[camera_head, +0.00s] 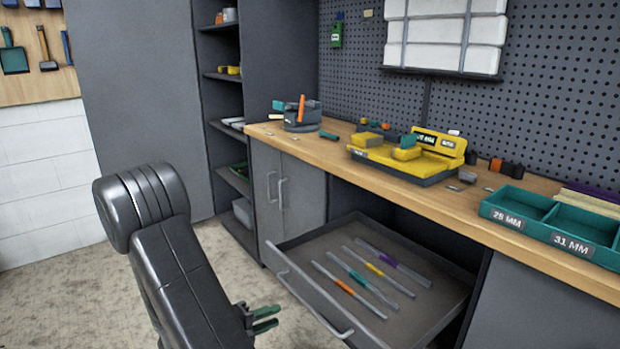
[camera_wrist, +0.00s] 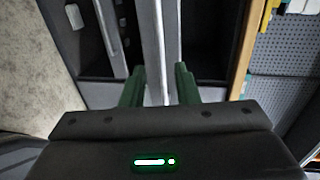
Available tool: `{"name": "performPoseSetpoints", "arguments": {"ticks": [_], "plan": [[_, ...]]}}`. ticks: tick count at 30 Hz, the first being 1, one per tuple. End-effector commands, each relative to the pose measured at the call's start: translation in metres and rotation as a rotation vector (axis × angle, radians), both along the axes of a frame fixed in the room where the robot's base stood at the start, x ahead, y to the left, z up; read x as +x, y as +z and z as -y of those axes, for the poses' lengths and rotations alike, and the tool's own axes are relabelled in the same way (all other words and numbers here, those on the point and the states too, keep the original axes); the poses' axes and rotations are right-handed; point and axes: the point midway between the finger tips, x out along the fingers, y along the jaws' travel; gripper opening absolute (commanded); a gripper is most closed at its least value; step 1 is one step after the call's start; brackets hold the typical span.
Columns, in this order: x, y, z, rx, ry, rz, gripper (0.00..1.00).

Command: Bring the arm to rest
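My gripper (camera_head: 267,318) is at the lower middle of the head view, in front of the open drawer's left end. Its two green fingers are apart, with nothing seen held between them. In the wrist view my gripper (camera_wrist: 160,82) also shows open, and light grey bars of the drawer front run behind the gap. My black arm rises at the left of the head view, bent at a padded joint. I cannot tell the exact distance from the fingers to the drawer's long handle (camera_head: 309,293).
The drawer (camera_head: 420,318) stands pulled out, with several colour-banded rods inside. Above it is a wooden workbench (camera_head: 380,185) with a yellow fixture (camera_head: 410,157) and a green bin tray (camera_head: 550,225). A cabinet and shelves stand behind. The floor (camera_head: 60,300) at left is clear.

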Motion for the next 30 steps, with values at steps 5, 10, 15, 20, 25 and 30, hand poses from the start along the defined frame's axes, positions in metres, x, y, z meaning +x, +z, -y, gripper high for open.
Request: {"name": "performPoseSetpoints", "arguments": {"ticks": [5,10,15,20,25,30], "plan": [[0.014,-0.006,0.02,0.0,-0.005,0.0,0.28],[0.027,-0.01,0.036,0.002,-0.004,0.0,0.28],[0.04,-0.014,0.052,0.001,-0.005,0.002,0.28],[0.051,-0.018,0.067,0.001,-0.004,0.002,0.28],[0.061,-0.02,0.079,0.001,-0.004,0.002,0.28],[0.066,-0.022,0.085,0.001,-0.001,0.001,0.28]]}}
